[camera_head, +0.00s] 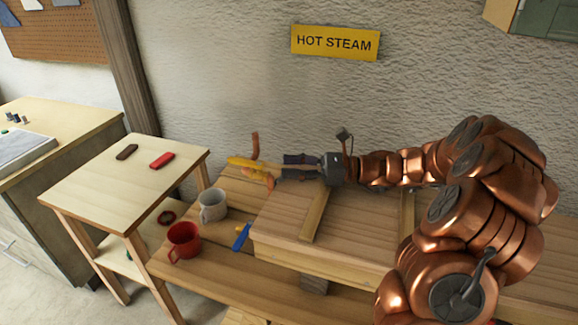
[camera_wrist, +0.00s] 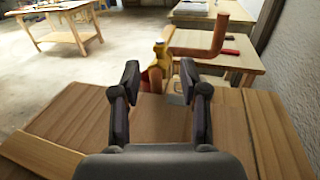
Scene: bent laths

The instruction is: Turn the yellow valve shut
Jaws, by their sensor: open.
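The yellow valve (camera_head: 246,163) is at the far left end of the workbench, by the wall, with copper-coloured pipe (camera_head: 255,144) running from it. In the wrist view the yellow valve (camera_wrist: 159,56) shows straight ahead, between the fingertips in the picture, with the bent pipe (camera_wrist: 219,38) to its right. My gripper (camera_head: 286,167) is open, reaching left toward the valve. In the wrist view my gripper (camera_wrist: 160,77) has its two dark fingers spread. I see no clear contact, and cannot tell whether the handle's near end is between the fingers.
A grey mug (camera_head: 212,206), a red mug (camera_head: 184,240) and a blue-handled tool (camera_head: 242,237) are on the bench below the valve. A small side table (camera_head: 120,185) stands left. The wall with a HOT STEAM sign (camera_head: 335,42) is behind.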

